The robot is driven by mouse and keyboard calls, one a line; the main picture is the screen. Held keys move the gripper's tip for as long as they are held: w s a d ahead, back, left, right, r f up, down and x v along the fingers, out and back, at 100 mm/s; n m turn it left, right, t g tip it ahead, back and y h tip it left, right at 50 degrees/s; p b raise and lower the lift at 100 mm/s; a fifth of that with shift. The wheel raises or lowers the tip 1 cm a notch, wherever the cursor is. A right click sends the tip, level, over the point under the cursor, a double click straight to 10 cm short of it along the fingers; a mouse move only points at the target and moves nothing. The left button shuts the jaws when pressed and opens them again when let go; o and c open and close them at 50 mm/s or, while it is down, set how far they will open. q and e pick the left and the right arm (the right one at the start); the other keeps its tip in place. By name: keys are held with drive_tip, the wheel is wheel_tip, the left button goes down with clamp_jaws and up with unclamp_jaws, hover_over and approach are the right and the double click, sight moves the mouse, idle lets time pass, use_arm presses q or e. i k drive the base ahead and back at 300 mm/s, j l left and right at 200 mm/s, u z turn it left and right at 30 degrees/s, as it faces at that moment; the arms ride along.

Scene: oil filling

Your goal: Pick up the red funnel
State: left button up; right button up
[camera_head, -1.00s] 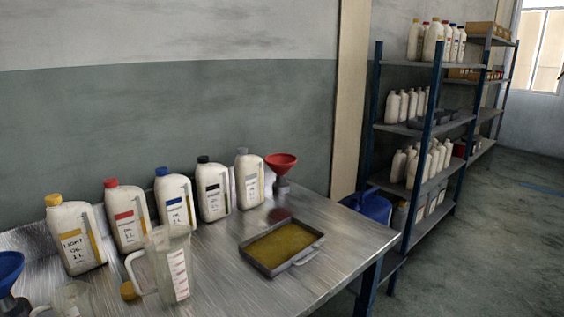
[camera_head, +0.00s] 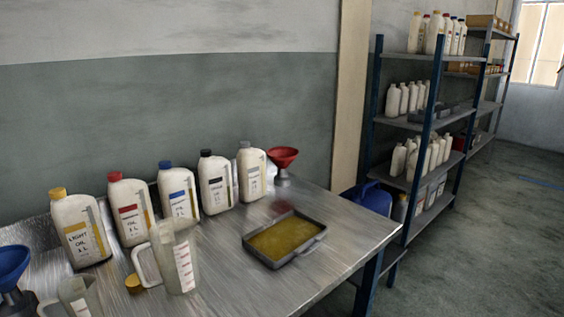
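The red funnel (camera_head: 283,156) stands upright in a small grey holder (camera_head: 282,179) at the back right of the metal table, just right of the grey-capped white bottle (camera_head: 251,172). Its wide mouth faces up and nothing covers it. Neither of my grippers shows in the head view.
On the metal table (camera_head: 225,269) stand several white oil bottles (camera_head: 80,232) in a row, measuring jugs (camera_head: 172,255), a yellow cap (camera_head: 133,284), a blue funnel (camera_head: 12,268) and a tray of oil (camera_head: 284,238). Shelves (camera_head: 428,125) stand right; the table's front right is clear.

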sight(283, 163)
drive_tip(key=u, duration=0.9)
drive_tip(key=l+u, duration=0.75)
drive_tip(key=k+l+u, duration=0.25)
drive_tip(key=l, duration=0.2)
drive_tip(key=k+l+u, duration=0.15)
drive_tip(key=l+u, duration=0.15)
drive_tip(key=l, duration=0.15)
drive_tip(key=k+l+u, duration=0.25)
drive_tip(key=l, duration=0.15)
drive_tip(key=k+l+u, duration=0.1)
drive_tip(key=k+l, duration=0.35)
drive_tip(key=l, duration=0.15)
drive_tip(key=k+l+u, duration=0.1)
drive_tip(key=k+l, duration=0.4)
drive_tip(key=l, duration=0.1)
